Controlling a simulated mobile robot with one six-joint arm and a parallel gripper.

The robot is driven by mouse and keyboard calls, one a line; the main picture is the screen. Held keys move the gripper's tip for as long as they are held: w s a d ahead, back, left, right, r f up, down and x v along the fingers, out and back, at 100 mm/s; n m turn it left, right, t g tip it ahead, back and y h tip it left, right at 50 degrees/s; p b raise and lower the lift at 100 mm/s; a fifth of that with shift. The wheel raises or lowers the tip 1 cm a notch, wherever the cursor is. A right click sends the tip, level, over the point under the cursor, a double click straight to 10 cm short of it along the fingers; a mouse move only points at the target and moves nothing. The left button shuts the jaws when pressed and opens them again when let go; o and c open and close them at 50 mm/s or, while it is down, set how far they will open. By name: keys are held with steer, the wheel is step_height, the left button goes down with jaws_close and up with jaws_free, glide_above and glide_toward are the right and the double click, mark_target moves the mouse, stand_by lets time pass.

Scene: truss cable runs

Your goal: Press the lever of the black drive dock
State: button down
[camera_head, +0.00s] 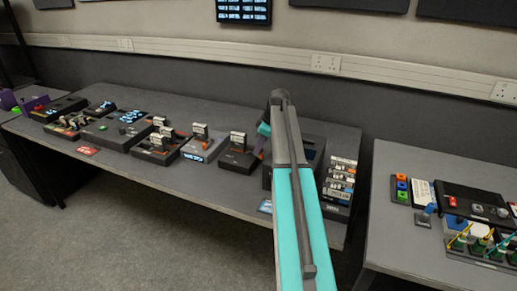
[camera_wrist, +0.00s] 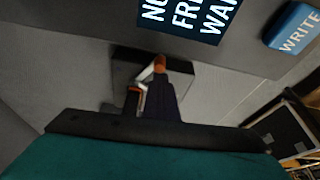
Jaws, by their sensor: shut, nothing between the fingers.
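A black drive dock (camera_head: 236,161) stands near the front edge of the long grey table, with a light-labelled drive upright in it. An orange part (camera_head: 260,153) shows at its right side, close to my gripper (camera_head: 257,143). My arm comes in from the lower right and hides what lies behind it. In the wrist view my dark gripper (camera_wrist: 157,82) is shut, with nothing held. Orange and white parts show at its fingertips, over a dark block (camera_wrist: 182,77); I cannot tell whether they touch or which belong to a lever.
A grey dock (camera_head: 203,149) and several other devices stand to the left. A rack of labelled drives (camera_head: 341,180) stands right of my arm. A second table (camera_head: 385,225) lies beyond a gap. A blue WRITE block (camera_wrist: 293,28) and a lit text panel (camera_wrist: 187,15) show in the wrist view.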

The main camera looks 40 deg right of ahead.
steer(key=shift+d, duration=0.1)
steer(key=a, duration=0.1)
steer(key=w+a, duration=0.1)
steer(key=a, duration=0.1)
steer(key=shift+w+a, duration=0.1)
steer(key=shift+w, duration=0.05)
steer(key=shift+w+a+r, duration=0.2)
steer(key=shift+a, duration=0.1)
steer(key=w+d+b+v, duration=0.1)
steer(key=v, duration=0.8)
steer(key=shift+d+r, duration=0.15)
steer(key=shift+r, duration=0.15)
steer(key=shift+r, duration=0.1)
